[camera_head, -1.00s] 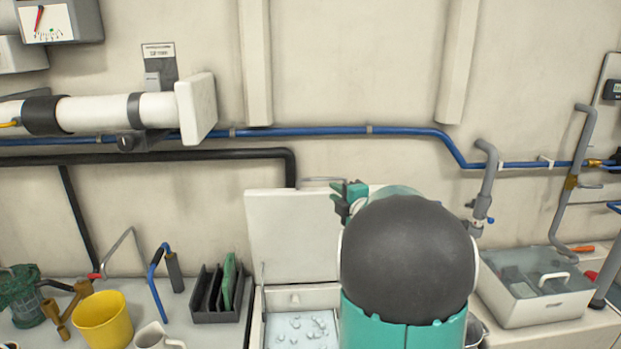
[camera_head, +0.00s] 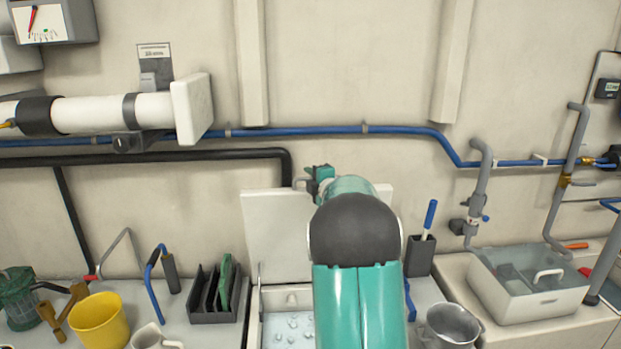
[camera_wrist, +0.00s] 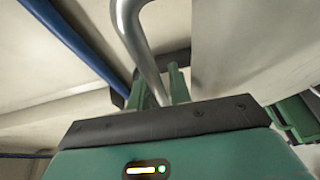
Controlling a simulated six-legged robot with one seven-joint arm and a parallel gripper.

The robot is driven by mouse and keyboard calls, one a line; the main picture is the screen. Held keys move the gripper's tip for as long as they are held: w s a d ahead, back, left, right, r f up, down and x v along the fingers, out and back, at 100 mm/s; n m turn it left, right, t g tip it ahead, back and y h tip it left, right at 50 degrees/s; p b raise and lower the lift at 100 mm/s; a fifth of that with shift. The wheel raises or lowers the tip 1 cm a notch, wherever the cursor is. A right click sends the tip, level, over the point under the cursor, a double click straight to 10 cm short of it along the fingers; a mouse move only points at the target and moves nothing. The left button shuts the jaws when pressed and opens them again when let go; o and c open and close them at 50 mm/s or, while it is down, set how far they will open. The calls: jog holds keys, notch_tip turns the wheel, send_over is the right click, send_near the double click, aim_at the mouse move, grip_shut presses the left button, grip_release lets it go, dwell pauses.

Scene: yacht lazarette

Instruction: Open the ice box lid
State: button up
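The ice box lid (camera_head: 276,235) is a white panel standing raised, nearly upright, against the back wall. The ice box (camera_head: 284,300) below it is uncovered, with ice (camera_head: 291,325) showing at its left side. A grey metal handle (camera_head: 299,183) shows at the lid's top edge; it is a bent bar in the wrist view (camera_wrist: 139,40). My gripper (camera_head: 318,178) is at the top of the lid, by this handle. In the wrist view its two green fingers (camera_wrist: 158,86) stand apart, with the bar by them. My arm hides the box's right part and some of the lid.
A black rack (camera_head: 215,300), yellow bucket (camera_head: 99,320) and mug (camera_head: 150,338) stand left of the box. A metal jug (camera_head: 450,328) and a clear-topped bin (camera_head: 530,290) are at right. A blue pipe (camera_head: 300,131) crosses the wall above the lid.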

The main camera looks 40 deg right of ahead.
grip_shut()
jog(key=shift+a, duration=0.1)
jog(key=s+a+f+n+t, duration=0.1)
jog(key=s+a+f+t, duration=0.1)
jog(key=s+a, duration=0.4)
jog(key=s, duration=0.3)
jog(key=shift+s+a+f+t, duration=0.25)
jog(key=shift+s+f+t, duration=0.1)
jog(key=shift+t, duration=0.05)
